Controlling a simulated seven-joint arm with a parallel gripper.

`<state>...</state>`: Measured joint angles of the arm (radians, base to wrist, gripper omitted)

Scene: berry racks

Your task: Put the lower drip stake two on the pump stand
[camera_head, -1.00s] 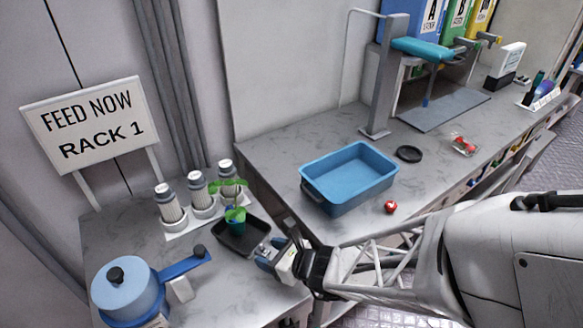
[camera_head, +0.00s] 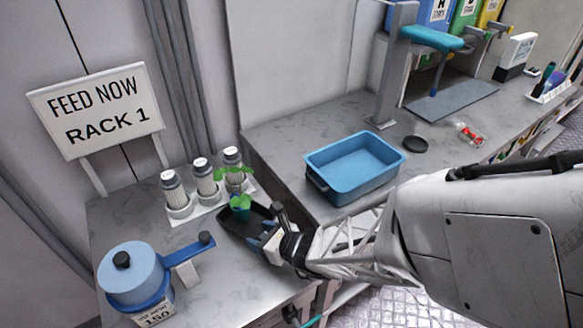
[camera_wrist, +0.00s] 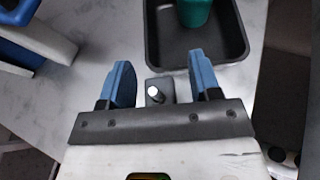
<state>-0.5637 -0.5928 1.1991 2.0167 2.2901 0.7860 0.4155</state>
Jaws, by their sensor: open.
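My gripper (camera_head: 265,240) is at the near right edge of the black tray (camera_head: 226,223) on the left bench. Its blue fingers are apart in the wrist view (camera_wrist: 164,85). A small dark block with a white-tipped peg (camera_wrist: 155,94) shows between them, at the tray's near edge; I cannot tell whether either finger touches it. A blue pump-like device (camera_head: 130,270) with a lid knob and a side lever stands at the front left. I cannot clearly pick out a drip stake or a separate pump stand. A thin teal rod (camera_head: 312,321) shows partly at the bottom edge.
A green potted seedling (camera_head: 240,205) stands in the tray. Three white cylinders with grey collars (camera_head: 203,175) stand behind it. A sign (camera_head: 98,112) stands at the back left. A blue tub (camera_head: 350,182) sits on the right bench.

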